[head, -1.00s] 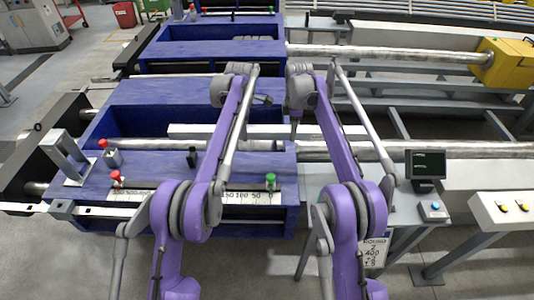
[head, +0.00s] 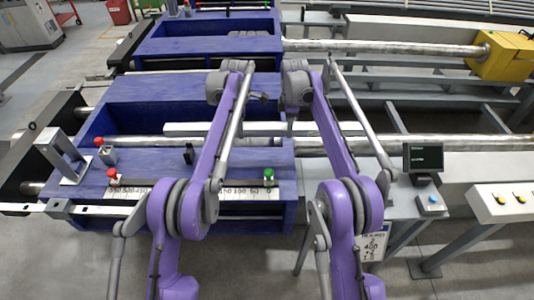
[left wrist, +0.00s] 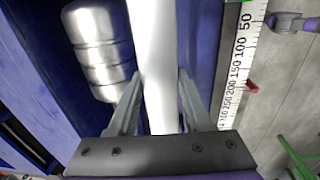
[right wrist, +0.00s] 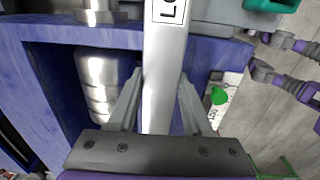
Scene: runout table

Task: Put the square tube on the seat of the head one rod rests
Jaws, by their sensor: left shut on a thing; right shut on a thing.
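The square tube (head: 188,129) is a long pale bar lying crosswise over the nearer blue head (head: 130,97) in the head view. My left gripper (left wrist: 159,75) is shut on the square tube, which also shows in the left wrist view (left wrist: 156,45). My right gripper (right wrist: 160,76) is shut on it further right, near a label with a black mark. In the head view my arms hide both grasps. The tube's height over the head is unclear. A round rod (head: 450,145) runs into the nearer head; another rod (head: 380,47) is at the farther blue head (head: 210,46).
Metal rollers (left wrist: 98,50) sit in the recess beside the tube. A small monitor (head: 423,157) stands on the right. A yellow block (head: 497,57) is at far right.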

